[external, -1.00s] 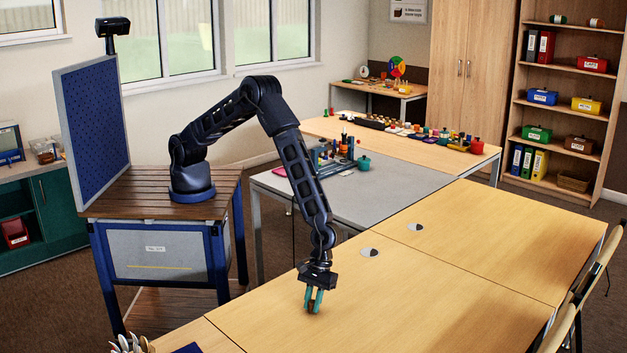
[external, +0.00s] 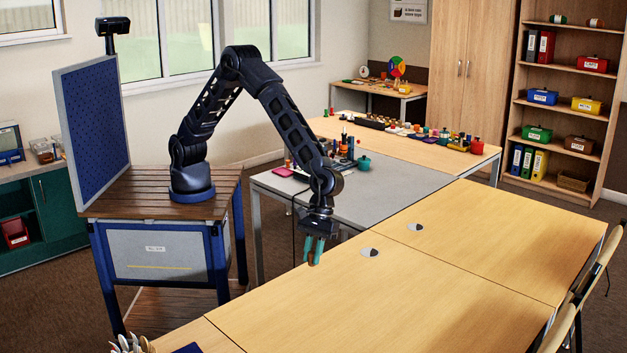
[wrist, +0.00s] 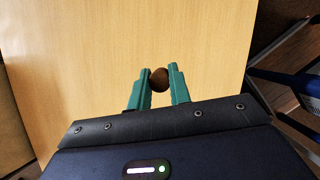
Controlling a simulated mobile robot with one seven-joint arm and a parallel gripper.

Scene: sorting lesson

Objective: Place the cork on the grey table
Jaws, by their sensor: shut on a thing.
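My gripper (external: 314,250) is shut on a small brown cork (wrist: 159,80), which sits between the two teal fingertips in the wrist view. In the external view the cork shows only as a small brown spot at the fingertips. The gripper points down over the edge of the front light-wood table (external: 330,315). The grey table (external: 385,195) stands behind the gripper, between the wooden tables, and its bare top shows to the right of my arm.
On the grey table's far part are a teal pot (external: 364,163), a pink item (external: 283,171) and several small upright objects. Two round discs (external: 370,252) lie on the wooden tables near the seam. The grey table's front half looks clear.

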